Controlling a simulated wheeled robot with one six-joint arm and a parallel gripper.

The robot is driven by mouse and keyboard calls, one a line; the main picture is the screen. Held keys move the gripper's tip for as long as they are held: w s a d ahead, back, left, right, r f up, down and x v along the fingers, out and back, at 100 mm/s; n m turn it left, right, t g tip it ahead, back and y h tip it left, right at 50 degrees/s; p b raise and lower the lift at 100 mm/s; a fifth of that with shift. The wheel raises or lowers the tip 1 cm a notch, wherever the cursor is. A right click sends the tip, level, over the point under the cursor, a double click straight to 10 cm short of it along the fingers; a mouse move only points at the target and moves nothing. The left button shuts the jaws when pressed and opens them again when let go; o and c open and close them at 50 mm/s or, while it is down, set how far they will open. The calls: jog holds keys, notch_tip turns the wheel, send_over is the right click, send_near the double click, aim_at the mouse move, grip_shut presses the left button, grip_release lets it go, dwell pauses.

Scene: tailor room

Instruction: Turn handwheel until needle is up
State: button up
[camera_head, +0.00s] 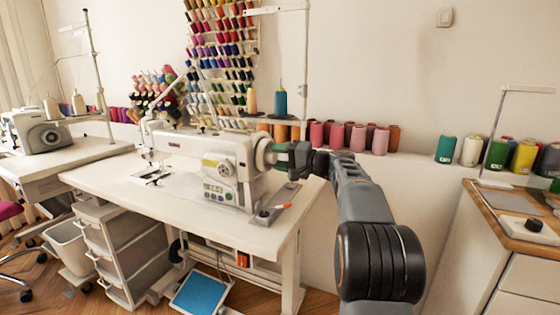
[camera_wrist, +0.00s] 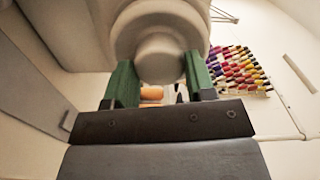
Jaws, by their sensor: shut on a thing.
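The white sewing machine (camera_head: 185,148) stands on its white table. Its handwheel (camera_head: 264,153) is the round pale knob on the machine's right end. In the wrist view the handwheel (camera_wrist: 160,58) fills the upper middle, close to the camera. My gripper (camera_head: 280,154) reaches in from the right, and its green fingers sit on either side of the handwheel. In the wrist view my gripper (camera_wrist: 158,78) is shut on the handwheel's hub. The needle area (camera_head: 150,172) at the machine's left end is too small to show the needle's height.
The table (camera_head: 120,185) has a dark tray (camera_head: 272,210) with small tools near its right edge. Thread cones (camera_head: 345,136) line the ledge behind my arm. A wooden-topped cabinet (camera_head: 520,215) stands at the right. Drawers (camera_head: 120,255) stand under the table's left side.

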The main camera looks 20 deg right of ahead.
dwell(0.3)
jog(key=o, duration=0.9)
jog(key=p+v, duration=0.2)
jog(key=v, duration=1.2)
jog(key=shift+p, duration=0.3)
jog(key=shift+a, duration=0.1)
jog(key=s+a+r+n+g+h+p, duration=0.1)
jog(key=s+a+r+g+h+p, duration=0.2)
jog(key=a+p, duration=0.55)
jog(key=s+a+r+g+h+p, duration=0.1)
jog(key=s+a+r+g+p, duration=0.25)
jog(key=a+p, duration=0.45)
jog(key=s+a+r+n+g+h+p, duration=0.1)
jog(key=s+n+h+p, duration=0.1)
jog(key=s+p, duration=0.2)
jog(key=s+a+r+n+g+h+p, duration=0.1)
jog(key=s+a+n+h+p, duration=0.1)
jog(key=s+p, duration=0.3)
jog(key=s+a+r+n+g+h+p, duration=0.1)
jog(key=s+a+r+n+h+p, duration=0.1)
jog(key=s+h+p, duration=0.2)
jog(key=shift+s+r+p, duration=0.1)
jog(key=shift+s+p, duration=0.2)
jog(key=shift+p, duration=1.45)
